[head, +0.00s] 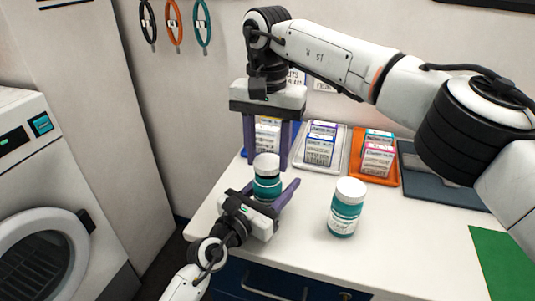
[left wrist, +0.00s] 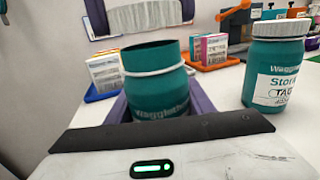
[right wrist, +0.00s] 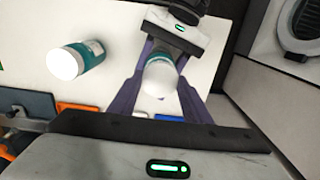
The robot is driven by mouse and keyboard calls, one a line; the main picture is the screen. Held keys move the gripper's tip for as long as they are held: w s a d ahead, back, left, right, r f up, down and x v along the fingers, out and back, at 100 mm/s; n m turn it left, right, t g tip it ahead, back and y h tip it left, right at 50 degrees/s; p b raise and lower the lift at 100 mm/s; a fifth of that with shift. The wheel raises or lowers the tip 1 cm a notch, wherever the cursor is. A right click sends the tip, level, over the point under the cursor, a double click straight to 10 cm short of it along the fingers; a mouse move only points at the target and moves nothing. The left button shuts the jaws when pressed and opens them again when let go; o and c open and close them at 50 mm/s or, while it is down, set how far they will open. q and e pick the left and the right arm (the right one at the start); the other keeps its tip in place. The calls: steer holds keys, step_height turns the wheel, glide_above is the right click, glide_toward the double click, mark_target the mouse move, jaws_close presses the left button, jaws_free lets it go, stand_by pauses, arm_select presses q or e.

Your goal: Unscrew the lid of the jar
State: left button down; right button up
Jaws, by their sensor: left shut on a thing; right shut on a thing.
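The teal jar (head: 267,190) stands upright near the table's left end. My left gripper (head: 270,186) is shut around its body from the front. In the left wrist view the jar (left wrist: 155,92) shows a bare teal neck, a white ring and a dark open mouth. The white lid (head: 266,163) is between the purple fingers of my right gripper (head: 267,160), which reaches down from above and is shut on it. The lid (left wrist: 143,17) appears slightly above the mouth in the left wrist view. In the right wrist view the lid (right wrist: 161,78) hides the mouth.
A second teal jar (head: 345,208) with a white lid stands to the right. A green mat (head: 505,260) lies at right. The front middle of the table is clear.

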mark_target(268, 161)
steer(key=shift+r, duration=2)
arm_select(q)
steer(key=c, duration=0.8)
jaws_free()
steer(key=shift+o, duration=0.2)
